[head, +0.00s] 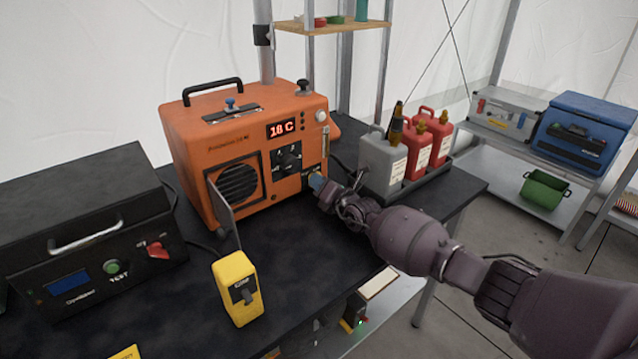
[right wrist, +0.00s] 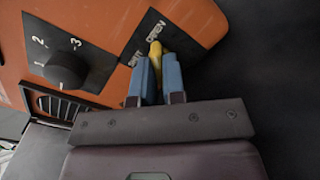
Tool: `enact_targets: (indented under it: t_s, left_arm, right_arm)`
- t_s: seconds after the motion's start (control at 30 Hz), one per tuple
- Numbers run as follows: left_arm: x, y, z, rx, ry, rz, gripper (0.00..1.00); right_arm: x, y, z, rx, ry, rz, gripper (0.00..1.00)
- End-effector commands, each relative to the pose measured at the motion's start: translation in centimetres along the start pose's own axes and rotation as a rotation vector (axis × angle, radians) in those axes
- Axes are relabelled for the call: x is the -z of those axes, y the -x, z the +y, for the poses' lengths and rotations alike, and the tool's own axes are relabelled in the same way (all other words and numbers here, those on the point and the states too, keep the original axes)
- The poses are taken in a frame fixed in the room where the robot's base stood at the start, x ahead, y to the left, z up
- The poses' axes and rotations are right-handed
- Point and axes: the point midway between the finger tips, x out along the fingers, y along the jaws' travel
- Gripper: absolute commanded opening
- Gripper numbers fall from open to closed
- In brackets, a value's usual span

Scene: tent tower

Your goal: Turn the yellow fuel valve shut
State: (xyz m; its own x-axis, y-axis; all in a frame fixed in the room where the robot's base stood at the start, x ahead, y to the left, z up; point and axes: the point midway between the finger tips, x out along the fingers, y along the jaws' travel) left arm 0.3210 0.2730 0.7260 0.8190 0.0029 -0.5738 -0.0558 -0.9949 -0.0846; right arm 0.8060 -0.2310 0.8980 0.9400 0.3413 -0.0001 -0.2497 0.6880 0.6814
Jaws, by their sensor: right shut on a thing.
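The orange heater (head: 245,150) stands on the black table with its display reading 18 C. The yellow fuel valve (right wrist: 155,49) is on its front panel, with the words SHUT and OPEN printed beside it. In the right wrist view, the handle's visible end lies just below OPEN and to the right of SHUT. My right gripper (right wrist: 158,78) has its blue fingers closed on either side of the yellow handle. In the head view, the right gripper (head: 317,182) is at the heater's lower right front and hides the valve. My left gripper is not in view.
A black box (head: 85,215) with a handle stands at the left. A yellow switch box (head: 237,288) is in front of the heater. Grey (head: 383,163) and red cans (head: 417,148) stand in a tray behind my right arm. The black table (head: 300,255) is bare between the switch box and my arm.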

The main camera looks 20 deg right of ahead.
Motion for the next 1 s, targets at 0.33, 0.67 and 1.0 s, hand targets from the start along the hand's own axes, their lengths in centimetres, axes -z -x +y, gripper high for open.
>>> enact_targets:
  t_s: [0.33, 0.67, 1.0]
  left_arm:
    - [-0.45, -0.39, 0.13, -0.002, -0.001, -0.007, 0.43]
    - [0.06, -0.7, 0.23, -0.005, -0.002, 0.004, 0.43]
    - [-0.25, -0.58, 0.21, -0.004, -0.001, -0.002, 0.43]
  right_arm:
    - [0.21, 0.02, -0.15, 0.0, 0.223, 0.002, 0.0]
    - [0.12, 0.02, -0.08, -0.001, 0.534, 0.001, 0.0]
    - [0.11, 0.02, -0.04, -0.001, 0.859, 0.002, 0.0]
